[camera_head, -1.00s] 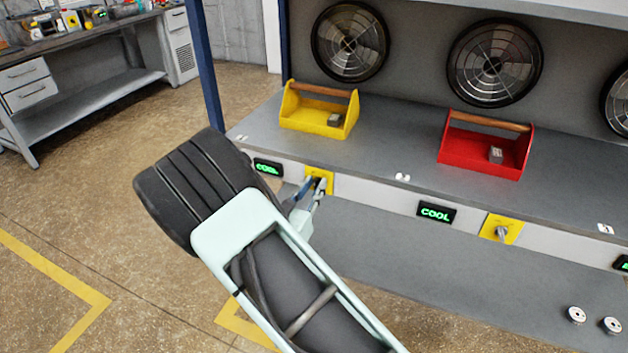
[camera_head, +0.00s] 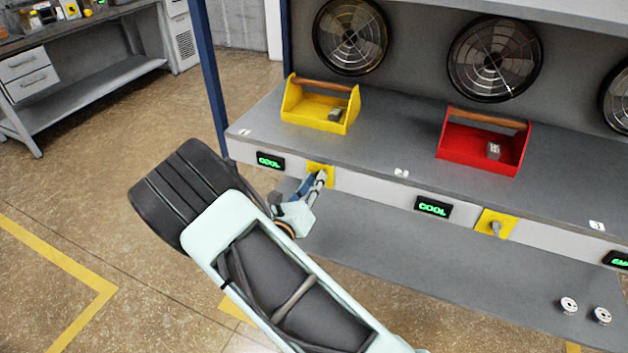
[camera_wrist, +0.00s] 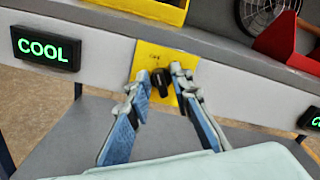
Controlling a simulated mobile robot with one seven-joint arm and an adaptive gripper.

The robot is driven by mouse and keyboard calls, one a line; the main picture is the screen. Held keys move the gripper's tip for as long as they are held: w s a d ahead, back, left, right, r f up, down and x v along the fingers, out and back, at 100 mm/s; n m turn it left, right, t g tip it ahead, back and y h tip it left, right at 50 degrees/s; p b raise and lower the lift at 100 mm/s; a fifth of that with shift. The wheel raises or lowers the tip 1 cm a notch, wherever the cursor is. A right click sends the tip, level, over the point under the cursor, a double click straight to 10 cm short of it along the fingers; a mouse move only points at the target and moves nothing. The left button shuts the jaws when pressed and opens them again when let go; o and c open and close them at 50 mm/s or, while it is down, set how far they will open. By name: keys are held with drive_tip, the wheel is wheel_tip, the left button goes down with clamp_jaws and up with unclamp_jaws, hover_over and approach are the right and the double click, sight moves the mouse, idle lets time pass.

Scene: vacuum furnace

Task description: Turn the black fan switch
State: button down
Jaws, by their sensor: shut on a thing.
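The black fan switch (camera_wrist: 160,82) is a small dark knob on a yellow plate (camera_wrist: 150,58) on the bench's front face. In the wrist view it stands between the two blue-grey fingers of my gripper (camera_wrist: 161,74), which is shut on it. In the head view my gripper (camera_head: 317,180) is at the left yellow plate (camera_head: 327,169), and its fingers hide the knob. A green COOL display (camera_head: 270,161) is just left of this plate. It also shows in the wrist view (camera_wrist: 45,47).
Farther right on the bench front are a second COOL display (camera_head: 433,207) and another switch on a yellow plate (camera_head: 495,224). A yellow toolbox (camera_head: 315,112) and a red toolbox (camera_head: 478,155) stand on the bench top. Two small round pieces lie on the lower shelf (camera_head: 450,275).

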drive_tip(key=c, duration=2.1)
unclamp_jaws()
drive_tip(key=shift+s, duration=0.1)
drive_tip(key=v, duration=1.2)
